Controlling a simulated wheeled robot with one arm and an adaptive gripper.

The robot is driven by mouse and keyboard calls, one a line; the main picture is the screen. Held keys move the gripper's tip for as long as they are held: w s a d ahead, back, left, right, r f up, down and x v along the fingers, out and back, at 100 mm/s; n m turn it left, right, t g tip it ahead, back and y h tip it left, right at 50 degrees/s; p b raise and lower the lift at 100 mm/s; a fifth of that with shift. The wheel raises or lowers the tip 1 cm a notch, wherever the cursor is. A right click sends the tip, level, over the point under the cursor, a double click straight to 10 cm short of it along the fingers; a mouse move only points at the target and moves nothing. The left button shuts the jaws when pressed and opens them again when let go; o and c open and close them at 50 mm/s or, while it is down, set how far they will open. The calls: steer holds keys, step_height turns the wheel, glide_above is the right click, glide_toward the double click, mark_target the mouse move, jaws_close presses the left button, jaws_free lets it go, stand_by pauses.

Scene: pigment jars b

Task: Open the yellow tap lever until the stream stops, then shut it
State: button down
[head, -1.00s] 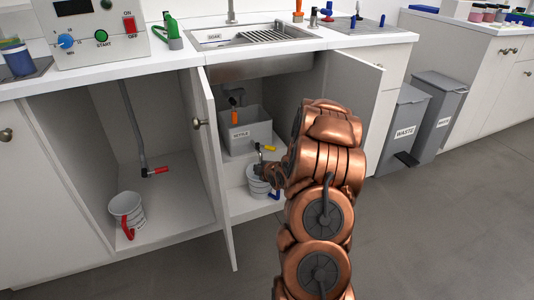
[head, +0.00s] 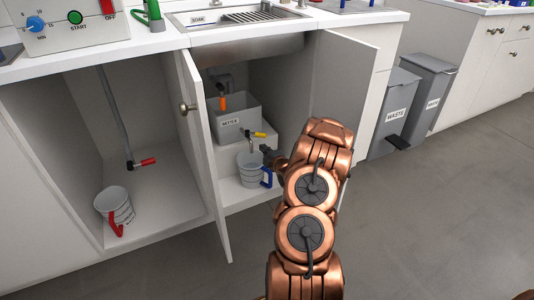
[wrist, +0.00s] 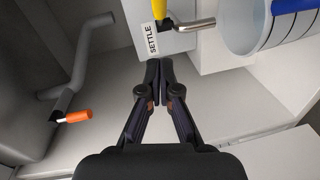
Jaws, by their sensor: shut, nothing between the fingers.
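The yellow tap lever (head: 260,134) sticks out to the right on the front of the grey SETTLE box (head: 229,122) in the open cupboard. In the wrist view the yellow lever (wrist: 160,10) shows at the top edge, with the metal spout (wrist: 196,26) beside it. My gripper (wrist: 158,72) is shut and empty, its tips just short of the box's label and apart from the lever. In the head view my gripper (head: 268,153) is partly hidden, right of the spout. A jug with a blue handle (head: 250,166) stands under the spout. I cannot make out any stream.
An orange lever (head: 222,101) hangs above the box. The open left door (head: 205,150) and right door (head: 343,85) flank the space. A red-handled jug (head: 115,207) and a pipe with a red lever (head: 143,162) are in the left bay. Waste bins (head: 395,112) stand right.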

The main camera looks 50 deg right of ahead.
mark_target(258, 135)
steer(key=w+d+b, duration=0.1)
steer(key=w, duration=0.1)
steer(key=w+d+f+b, duration=0.1)
steer(key=w+d, duration=0.1)
steer(key=w, duration=0.1)
steer(key=w+d+b, duration=0.1)
steer(key=w+d, duration=0.1)
steer(key=shift+w+d+f, duration=0.15)
steer(key=shift+d+f, duration=0.05)
steer(key=shift+f, duration=0.15)
steer(key=shift+d+r+y+p, duration=0.1)
steer(key=shift+r+y+p, duration=0.05)
steer(key=shift+y+p, duration=0.15)
